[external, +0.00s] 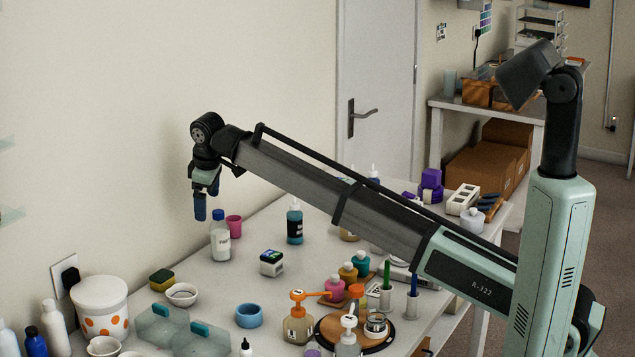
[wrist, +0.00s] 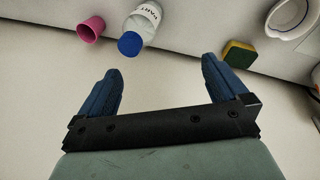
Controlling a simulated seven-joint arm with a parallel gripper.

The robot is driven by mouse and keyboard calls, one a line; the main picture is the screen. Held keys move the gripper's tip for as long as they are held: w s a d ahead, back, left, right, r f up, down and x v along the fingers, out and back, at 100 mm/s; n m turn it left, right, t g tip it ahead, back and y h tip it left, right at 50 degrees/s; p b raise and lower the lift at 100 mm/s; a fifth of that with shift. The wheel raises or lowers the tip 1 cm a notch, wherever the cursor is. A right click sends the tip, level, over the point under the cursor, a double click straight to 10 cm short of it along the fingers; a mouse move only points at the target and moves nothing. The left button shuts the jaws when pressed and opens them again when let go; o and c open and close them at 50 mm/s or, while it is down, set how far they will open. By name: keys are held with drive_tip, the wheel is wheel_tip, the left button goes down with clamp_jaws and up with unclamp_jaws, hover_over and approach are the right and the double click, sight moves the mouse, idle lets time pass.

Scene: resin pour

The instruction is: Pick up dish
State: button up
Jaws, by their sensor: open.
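Several bowl-like dishes are on the table, and I cannot tell which one is meant. A small white dish (external: 182,295) sits beside the sponge; it appears to be the white dish (wrist: 291,17) cut off at the top right of the wrist view. A blue round dish (external: 249,316) is further right and nearer the camera. Another white bowl (external: 104,347) is at the lower left. My gripper (external: 201,207) hangs high near the wall, above and apart from the dishes. In the wrist view its blue fingers (wrist: 161,70) are spread with nothing between them.
A blue-capped bottle (external: 221,238) and a pink cup (external: 234,226) stand near my gripper. A yellow-green sponge (external: 162,280) and an orange-dotted tub (external: 101,306) are along the wall. Pump bottles (external: 299,327) crowd the front. Some bare table lies between the white and blue dishes.

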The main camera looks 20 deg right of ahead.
sight(182, 292)
drive_tip(key=s+a+f+n+g, duration=0.1)
drive_tip(key=s+a+n+g, duration=0.15)
drive_tip(key=s+a, duration=0.4)
drive_tip(key=s+a+f+n+g, duration=0.1)
drive_tip(key=s+a+n, duration=0.2)
drive_tip(key=s, duration=0.7)
drive_tip(key=shift+t, duration=0.25)
wheel_tip(182, 292, down, 14)
drive_tip(key=shift+f, duration=0.1)
drive_tip(key=c, duration=0.9)
